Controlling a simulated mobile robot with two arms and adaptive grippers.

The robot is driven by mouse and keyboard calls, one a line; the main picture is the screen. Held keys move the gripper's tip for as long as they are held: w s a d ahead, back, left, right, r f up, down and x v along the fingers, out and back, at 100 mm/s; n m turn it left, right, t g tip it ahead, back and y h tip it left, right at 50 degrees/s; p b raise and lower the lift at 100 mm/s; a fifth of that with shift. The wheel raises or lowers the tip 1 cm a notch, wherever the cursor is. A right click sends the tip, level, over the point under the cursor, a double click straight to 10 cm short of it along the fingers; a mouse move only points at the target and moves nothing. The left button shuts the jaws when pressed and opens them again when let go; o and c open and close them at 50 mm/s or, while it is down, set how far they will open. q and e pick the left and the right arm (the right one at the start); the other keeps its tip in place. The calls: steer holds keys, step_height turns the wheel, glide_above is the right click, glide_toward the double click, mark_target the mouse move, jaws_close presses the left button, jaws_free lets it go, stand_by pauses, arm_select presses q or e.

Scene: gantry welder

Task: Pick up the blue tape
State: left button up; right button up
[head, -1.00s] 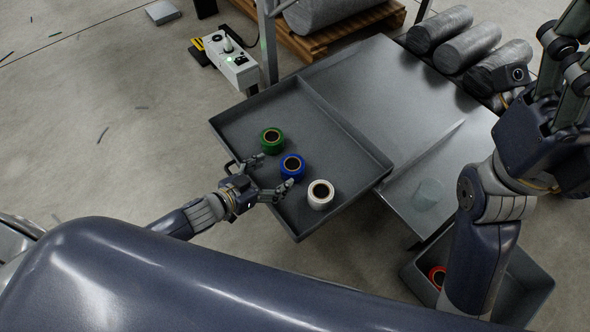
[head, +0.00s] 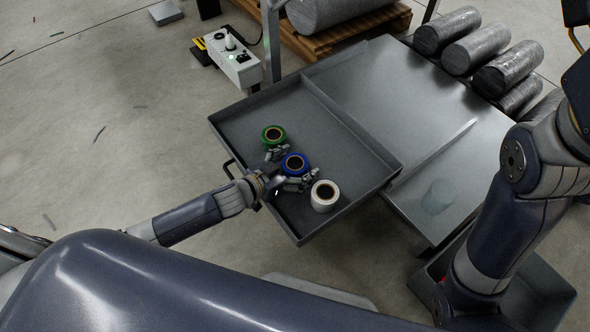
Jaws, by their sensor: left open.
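The blue tape (head: 294,164) stands in the grey tray (head: 345,146), between the green tape (head: 273,135) and the white tape (head: 324,196). My left gripper (head: 290,168) reaches in over the tray's left edge. It is open, with one finger on each side of the blue tape. One finger lies close to the green tape and the other close to the white tape. I cannot tell whether the fingers touch the blue tape. My right arm fills the right side, but its gripper is out of the picture.
A sloping metal table (head: 400,95) adjoins the tray on the right. Several grey cylinders (head: 478,50) lie at the upper right. A control box (head: 234,62) and a post stand behind the tray. A dark bin (head: 535,290) sits on the floor at the lower right.

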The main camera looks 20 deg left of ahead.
arm_select(q)
steer(key=shift+c, duration=0.4)
steer(key=c, duration=1.2)
steer(key=shift+r, duration=0.1)
